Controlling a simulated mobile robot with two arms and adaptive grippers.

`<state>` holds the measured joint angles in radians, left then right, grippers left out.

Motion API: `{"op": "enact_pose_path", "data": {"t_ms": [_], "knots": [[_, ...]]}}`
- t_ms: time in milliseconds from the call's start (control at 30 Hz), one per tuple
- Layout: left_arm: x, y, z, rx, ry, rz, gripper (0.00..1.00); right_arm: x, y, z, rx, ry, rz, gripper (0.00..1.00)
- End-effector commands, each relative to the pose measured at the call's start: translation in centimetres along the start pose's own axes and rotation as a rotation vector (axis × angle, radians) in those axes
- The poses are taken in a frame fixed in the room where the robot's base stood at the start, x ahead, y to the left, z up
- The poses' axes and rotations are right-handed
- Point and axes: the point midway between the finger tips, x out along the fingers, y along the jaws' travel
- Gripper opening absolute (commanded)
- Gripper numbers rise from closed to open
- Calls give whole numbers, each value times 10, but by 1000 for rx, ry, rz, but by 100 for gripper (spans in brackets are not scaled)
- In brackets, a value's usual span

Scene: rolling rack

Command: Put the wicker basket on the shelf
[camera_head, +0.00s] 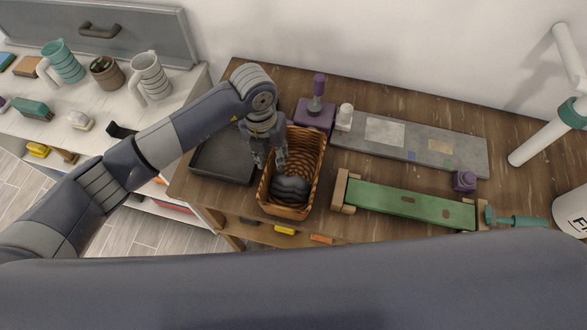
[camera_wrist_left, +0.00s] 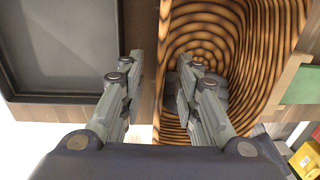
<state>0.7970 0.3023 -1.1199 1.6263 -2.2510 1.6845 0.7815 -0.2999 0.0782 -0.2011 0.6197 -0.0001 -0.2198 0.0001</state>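The woven wicker basket (camera_head: 313,152) stands on the brown wooden workbench (camera_head: 400,98), with a dark grey item (camera_head: 290,190) inside. My left gripper (camera_head: 269,158) is at the basket's left wall. In the left wrist view the gripper (camera_wrist_left: 163,72) is open, its fingers apart on either side of the basket's (camera_wrist_left: 250,50) wall; one finger is over the inside, the other outside. I cannot tell whether the fingers touch the wall. The white shelf unit (camera_head: 105,130) stands at the left, with cups and small items on it. My right gripper is not in view.
A black tray (camera_head: 222,165) sits close left of the basket. A green board (camera_head: 410,204) with wooden ends lies close right. Behind are a purple-based tool (camera_head: 315,112) and a grey slab (camera_head: 460,152). The shelf's top is crowded, with a small bare patch near its front.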

Motion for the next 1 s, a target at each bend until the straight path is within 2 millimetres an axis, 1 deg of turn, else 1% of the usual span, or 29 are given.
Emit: {"op": "enact_pose_path", "data": {"t_ms": [233, 267, 300, 367, 400, 800, 867, 1000], "knots": [[3, 0, 0, 0, -2, 0, 30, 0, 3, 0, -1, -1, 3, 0], [3, 0, 0, 0, -2, 0, 25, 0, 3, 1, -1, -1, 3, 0], [3, 0, 0, 0, -2, 0, 16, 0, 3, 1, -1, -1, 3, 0], [3, 0, 0, 0, -2, 0, 3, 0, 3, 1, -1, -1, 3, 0], [3, 0, 0, 0, -2, 0, 0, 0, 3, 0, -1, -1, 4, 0], [0, 0, 1, 0, -4, -2, 0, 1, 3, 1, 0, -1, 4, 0], [-4, -1, 2, 0, -5, -3, 0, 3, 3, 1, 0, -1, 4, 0], [-25, -2, 2, 2, -9, -2, 0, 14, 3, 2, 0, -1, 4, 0]]}}
